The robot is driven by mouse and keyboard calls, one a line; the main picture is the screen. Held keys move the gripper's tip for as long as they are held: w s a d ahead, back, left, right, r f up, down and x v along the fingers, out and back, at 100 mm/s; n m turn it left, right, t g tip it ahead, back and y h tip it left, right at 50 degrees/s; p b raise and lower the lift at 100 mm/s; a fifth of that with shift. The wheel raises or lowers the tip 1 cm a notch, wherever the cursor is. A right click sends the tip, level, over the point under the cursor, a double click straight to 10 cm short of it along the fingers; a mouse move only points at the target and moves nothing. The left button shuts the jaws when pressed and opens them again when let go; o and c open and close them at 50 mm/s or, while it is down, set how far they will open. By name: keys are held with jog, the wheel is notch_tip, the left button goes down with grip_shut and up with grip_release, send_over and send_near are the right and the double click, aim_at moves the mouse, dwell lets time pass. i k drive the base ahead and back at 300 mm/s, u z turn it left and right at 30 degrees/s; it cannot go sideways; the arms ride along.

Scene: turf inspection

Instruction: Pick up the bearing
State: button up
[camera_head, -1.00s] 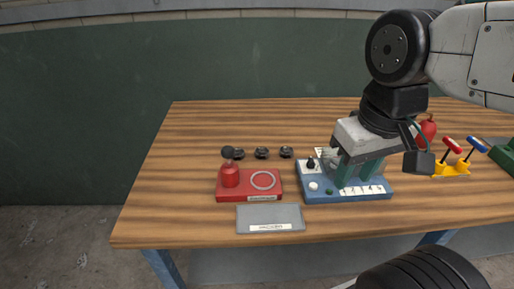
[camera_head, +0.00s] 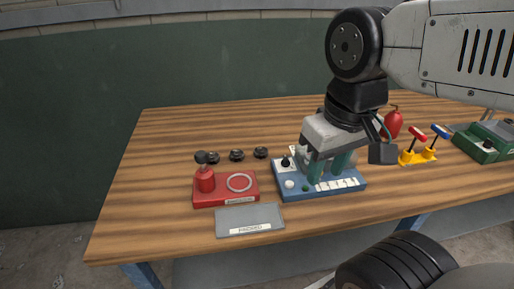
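No thing in view is plainly marked as the bearing. Three small dark round pieces lie in a row on the table, a left one (camera_head: 213,158), a middle one (camera_head: 237,155) and a right one (camera_head: 261,152). A pale ring (camera_head: 239,182) lies flat on a red base (camera_head: 222,201); I cannot tell if either kind is the bearing. My gripper (camera_head: 328,166) points down over a blue panel (camera_head: 346,188), right of them. Its two green fingers look apart, with nothing seen between them. Whether they touch the panel is unclear.
A red knobbed piece (camera_head: 205,181) stands on the red base. A grey labelled plate (camera_head: 248,216) lies in front. At right are a red bottle-like object (camera_head: 393,123), a yellow lever stand (camera_head: 418,158) and a green box (camera_head: 475,147). The table's left part (camera_head: 145,190) is clear.

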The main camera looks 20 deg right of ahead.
aim_at(259, 153)
jog(key=u, duration=0.05)
jog(key=k, duration=0.5)
jog(key=u, duration=1.8)
jog(key=i, duration=1.15)
jog(key=z, duration=2.35)
